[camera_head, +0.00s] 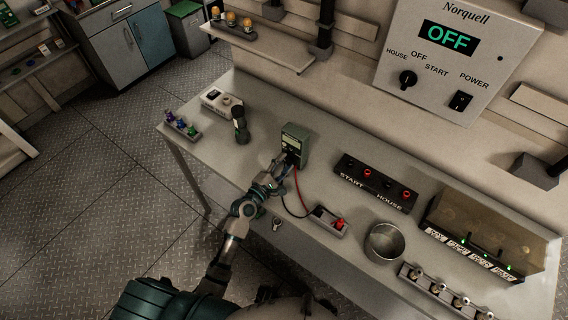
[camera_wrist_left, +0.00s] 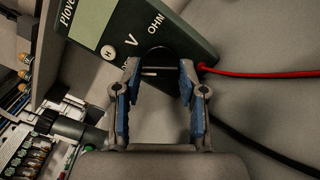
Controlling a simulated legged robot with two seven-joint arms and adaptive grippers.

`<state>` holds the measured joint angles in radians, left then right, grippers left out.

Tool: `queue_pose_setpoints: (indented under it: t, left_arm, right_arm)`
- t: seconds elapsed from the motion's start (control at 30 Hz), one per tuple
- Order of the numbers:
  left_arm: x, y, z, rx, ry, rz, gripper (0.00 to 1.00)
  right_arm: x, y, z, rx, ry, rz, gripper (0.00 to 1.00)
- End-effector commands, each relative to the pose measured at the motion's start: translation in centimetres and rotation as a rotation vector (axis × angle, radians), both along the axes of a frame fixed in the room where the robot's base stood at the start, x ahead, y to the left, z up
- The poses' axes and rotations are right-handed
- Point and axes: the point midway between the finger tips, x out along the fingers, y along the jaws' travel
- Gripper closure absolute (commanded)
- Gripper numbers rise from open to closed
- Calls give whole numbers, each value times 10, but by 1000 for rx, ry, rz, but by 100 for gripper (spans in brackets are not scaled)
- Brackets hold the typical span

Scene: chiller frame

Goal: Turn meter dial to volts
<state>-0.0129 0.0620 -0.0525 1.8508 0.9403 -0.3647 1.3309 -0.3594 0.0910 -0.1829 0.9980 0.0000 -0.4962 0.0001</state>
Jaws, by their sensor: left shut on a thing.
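The green meter (camera_head: 295,137) stands upright on the bench, a little left of its middle. My left gripper (camera_head: 286,163) is at the meter's lower front. In the left wrist view its blue-padded fingers (camera_wrist_left: 158,76) are shut on the dark dial (camera_wrist_left: 160,53) below the V mark. The fingers partly hide the dial, and I cannot tell which mark it points to. My right gripper is not in view.
Red and black leads run from the meter to a probe holder (camera_head: 329,221). A START/HOUSE socket block (camera_head: 375,182), a metal bowl (camera_head: 383,243) and a lit terminal box (camera_head: 480,240) are to the right. A dark green-capped tool (camera_head: 240,125) stands left. The wall panel (camera_head: 447,60) reads OFF.

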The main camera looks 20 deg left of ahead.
Motion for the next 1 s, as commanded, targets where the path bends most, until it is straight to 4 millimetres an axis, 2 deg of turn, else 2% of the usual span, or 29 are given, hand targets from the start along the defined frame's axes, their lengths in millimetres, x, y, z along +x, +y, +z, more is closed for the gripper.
queue_pose_setpoints:
  t: [0.5, 1.0]
  left_arm:
    - [0, 0, -1, 395, -138, -3, 94]
    - [0, 0, -3, 564, -198, -4, 94]
  right_arm:
    - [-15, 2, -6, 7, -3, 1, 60]
    - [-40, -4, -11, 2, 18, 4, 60]
